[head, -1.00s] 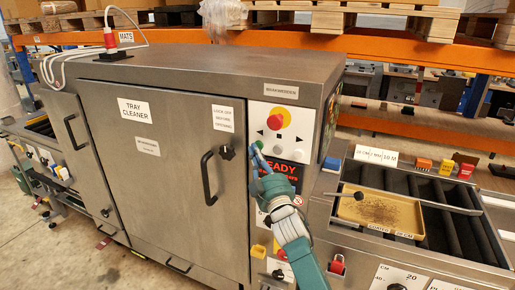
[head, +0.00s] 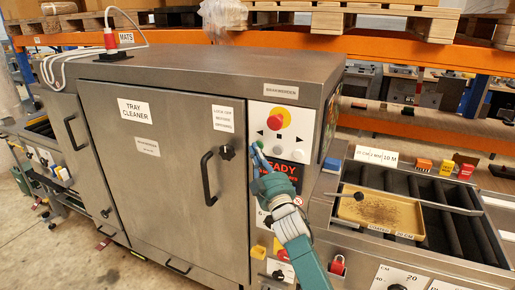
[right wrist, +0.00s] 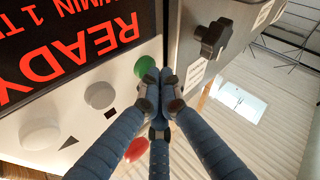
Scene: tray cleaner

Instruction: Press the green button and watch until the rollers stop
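The grey tray cleaner (head: 160,180) has a control panel on its right side. My right gripper (head: 258,155) is at that panel, its fingers shut together and holding nothing. In the right wrist view the green button (right wrist: 145,66) shows just beside the fingertips (right wrist: 160,88), partly covered by them. I cannot tell whether they touch or press it. The display (head: 284,174) shows READY in red, also in the right wrist view (right wrist: 70,40). No rollers can be clearly seen turning or still. My left gripper is out of view.
A red knob on yellow (head: 276,119) sits higher on the panel. The door handle (head: 207,178) and a dark latch knob (head: 227,152) are left of my gripper. A yellow tray (head: 385,217) lies on the roller conveyor (head: 462,235) at right.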

